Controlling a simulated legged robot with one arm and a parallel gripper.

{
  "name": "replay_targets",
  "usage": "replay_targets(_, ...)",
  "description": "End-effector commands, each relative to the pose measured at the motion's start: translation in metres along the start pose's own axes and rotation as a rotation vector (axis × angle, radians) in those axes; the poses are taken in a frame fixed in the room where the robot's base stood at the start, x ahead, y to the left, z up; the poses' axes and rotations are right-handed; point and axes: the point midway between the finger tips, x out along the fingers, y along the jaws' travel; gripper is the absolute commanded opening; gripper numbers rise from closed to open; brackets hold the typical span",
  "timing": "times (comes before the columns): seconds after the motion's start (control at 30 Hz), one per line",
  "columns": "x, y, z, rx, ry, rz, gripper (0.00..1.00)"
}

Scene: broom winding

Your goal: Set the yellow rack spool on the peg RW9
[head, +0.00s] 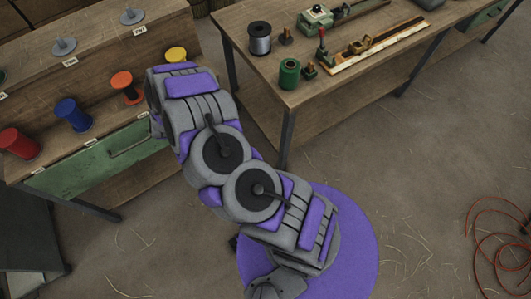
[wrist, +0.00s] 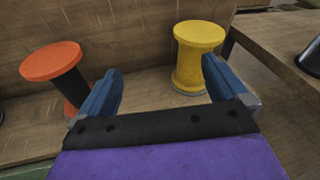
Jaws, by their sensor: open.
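The yellow spool (wrist: 194,58) stands upright on the rack's lower shelf in the wrist view, just ahead of my right finger. Its top also shows in the head view (head: 176,54), with my arm hiding the rest. My gripper (wrist: 162,80) is open and empty, its blue fingers apart, with the spool ahead of them and right of centre. In the head view my arm hides the gripper. Two bare grey pegs, a right one (head: 132,16) and a left one (head: 63,46), stand on the upper shelf with small labels. I cannot read which is RW9.
An orange spool (wrist: 52,66) stands left of my gripper. Blue (head: 73,114) and red (head: 18,142) spools stand farther left on the rack. A second table at right holds a green spool (head: 289,74), a dark spool (head: 260,38) and tools. A cable (head: 500,240) lies on the floor.

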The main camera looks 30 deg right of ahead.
Motion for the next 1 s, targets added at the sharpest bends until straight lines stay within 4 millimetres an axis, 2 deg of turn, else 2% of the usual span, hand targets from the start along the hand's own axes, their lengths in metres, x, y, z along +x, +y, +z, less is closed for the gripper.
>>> replay_targets(0.03,-0.004,0.011,0.017,-0.047,0.037,0.056,1.0)
replay_targets(0.23,-0.041,0.054,0.062,-0.345,0.145,0.339,1.0)
replay_targets(0.37,-0.078,0.068,0.093,-0.571,0.148,0.529,1.0)
replay_targets(0.5,-0.125,0.068,0.119,-0.839,0.113,0.729,1.0)
replay_targets(0.67,-0.186,0.05,0.139,-1.163,0.038,0.942,1.0)
replay_targets(0.77,-0.225,0.029,0.145,-1.37,-0.02,1.064,1.0)
replay_targets(0.87,-0.265,0.001,0.146,-1.575,-0.077,1.188,1.0)
replay_targets(1.0,-0.322,-0.047,0.14,-1.843,-0.153,1.369,1.0)
